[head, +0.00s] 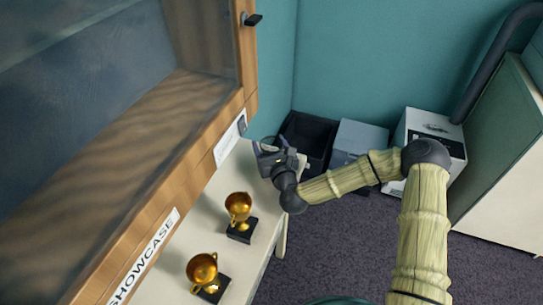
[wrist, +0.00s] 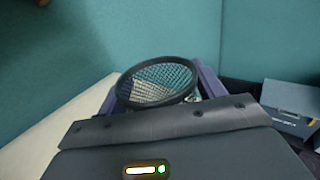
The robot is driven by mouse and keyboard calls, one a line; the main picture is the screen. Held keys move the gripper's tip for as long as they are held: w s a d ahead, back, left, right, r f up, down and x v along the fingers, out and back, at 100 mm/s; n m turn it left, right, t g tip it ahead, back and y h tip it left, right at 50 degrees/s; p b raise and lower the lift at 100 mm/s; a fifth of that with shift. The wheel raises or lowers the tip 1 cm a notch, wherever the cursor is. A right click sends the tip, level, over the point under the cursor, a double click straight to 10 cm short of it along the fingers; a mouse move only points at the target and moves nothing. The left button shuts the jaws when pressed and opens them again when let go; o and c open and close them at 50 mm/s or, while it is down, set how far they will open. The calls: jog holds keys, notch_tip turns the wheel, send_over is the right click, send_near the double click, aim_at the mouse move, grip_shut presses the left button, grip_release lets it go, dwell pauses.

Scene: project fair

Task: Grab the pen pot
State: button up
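The pen pot (wrist: 158,83) is a round dark mesh cup with a thick black rim, seen from above in the wrist view. My gripper (wrist: 158,80) has one finger on each side of it, close to the rim. The frames do not show whether the fingers press on the pot or stand just clear of it. My gripper's body hides the near, lower part of the pot. In the head view my gripper (head: 268,150) is at the far end of the white table (head: 262,232), and the pot is hard to make out there.
Two gold trophies (head: 238,208) (head: 202,270) on dark bases stand on the table nearer the camera. A wooden glass showcase (head: 150,225) rises along the left. A black bin (head: 308,135), a grey box (head: 358,138) and a white box (head: 430,125) stand by the teal wall. Carpet on the right is clear.

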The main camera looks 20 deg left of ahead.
jog(key=c, duration=0.6)
jog(key=shift+r, duration=0.55)
jog(key=r+v, duration=0.1)
jog(key=v, duration=0.3)
jog(key=r+p+v, duration=0.1)
jog(key=v, duration=0.3)
jog(key=r+p+v, duration=0.1)
jog(key=v, duration=0.3)
jog(key=shift+s+d, duration=0.25)
